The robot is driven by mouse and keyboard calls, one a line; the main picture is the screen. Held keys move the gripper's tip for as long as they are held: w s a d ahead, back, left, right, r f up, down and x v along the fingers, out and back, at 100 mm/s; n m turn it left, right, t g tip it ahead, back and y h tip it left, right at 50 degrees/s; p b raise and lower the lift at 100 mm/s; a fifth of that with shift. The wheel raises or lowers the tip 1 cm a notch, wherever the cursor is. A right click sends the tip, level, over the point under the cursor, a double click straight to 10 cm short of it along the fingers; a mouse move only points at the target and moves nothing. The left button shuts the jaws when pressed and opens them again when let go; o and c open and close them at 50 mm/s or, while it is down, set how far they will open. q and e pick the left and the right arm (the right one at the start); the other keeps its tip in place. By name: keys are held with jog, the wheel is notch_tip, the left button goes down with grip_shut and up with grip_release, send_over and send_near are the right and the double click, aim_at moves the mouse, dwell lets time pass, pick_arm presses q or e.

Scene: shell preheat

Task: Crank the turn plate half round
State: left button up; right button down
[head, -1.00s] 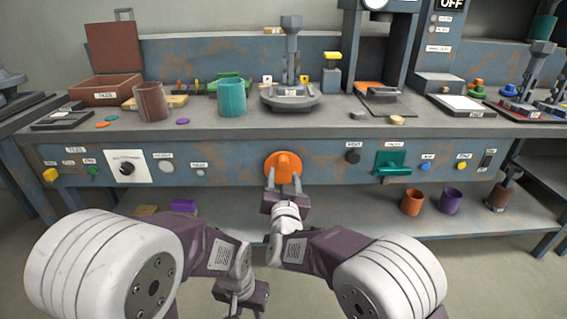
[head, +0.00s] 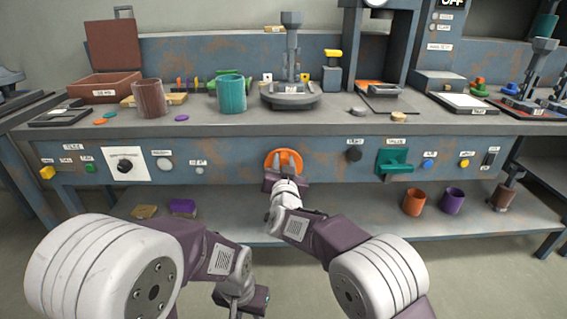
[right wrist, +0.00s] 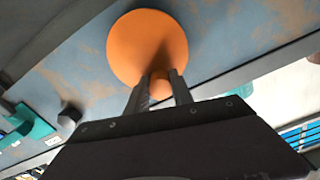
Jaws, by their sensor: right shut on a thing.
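The orange crank disc (head: 271,158) is on the bench's front panel, below the grey round turn plate (head: 290,101) with its tall post on the bench top. In the right wrist view the disc (right wrist: 147,42) shows flat on, with a short orange peg (right wrist: 160,86) near its edge. My right gripper (head: 284,163) is at the disc, and its fingers (right wrist: 159,90) are shut on the peg. In the head view the fingers cover part of the disc. My left gripper (head: 243,304) hangs low at the bottom, away from the bench; its jaws are not clear.
A teal handle (head: 394,161) and a dark knob (head: 354,154) are right of the disc. A white dial plate (head: 125,165) is to the left. A brown mug (head: 149,99) and teal mug (head: 232,94) stand on top. Orange (head: 413,202) and purple mugs (head: 452,201) stand on the lower shelf.

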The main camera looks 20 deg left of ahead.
jog(key=m+b, duration=0.1)
jog(key=d+m, duration=0.1)
jog(key=m, duration=0.1)
jog(key=m+b, duration=0.1)
jog(key=shift+w+d+f+m+b, duration=0.2)
jog(key=shift+d+f+m+b, duration=0.05)
jog(key=shift+f+m+b, duration=0.1)
jog(key=shift+w+d+f+m+b, duration=0.1)
jog(key=shift+d+f+m+b, duration=0.4)
jog(key=shift+m+b, duration=1.5)
jog(key=shift+w+d+f+m+b, duration=0.2)
jog(key=shift+f+m+b, duration=0.4)
jog(key=shift+m+b, duration=1.4)
jog(key=shift+w+d+f+m+b, duration=0.1)
jog(key=shift+d+f+m+b, duration=0.4)
jog(key=shift+m+b, duration=1.5)
jog(key=shift+a+m+p, duration=0.1)
jog(key=shift+m+p, duration=0.35)
jog(key=shift+m, duration=0.3)
jog(key=shift+f, duration=0.1)
jog(key=c, duration=1.1)
grip_release()
jog(key=shift+s, duration=0.1)
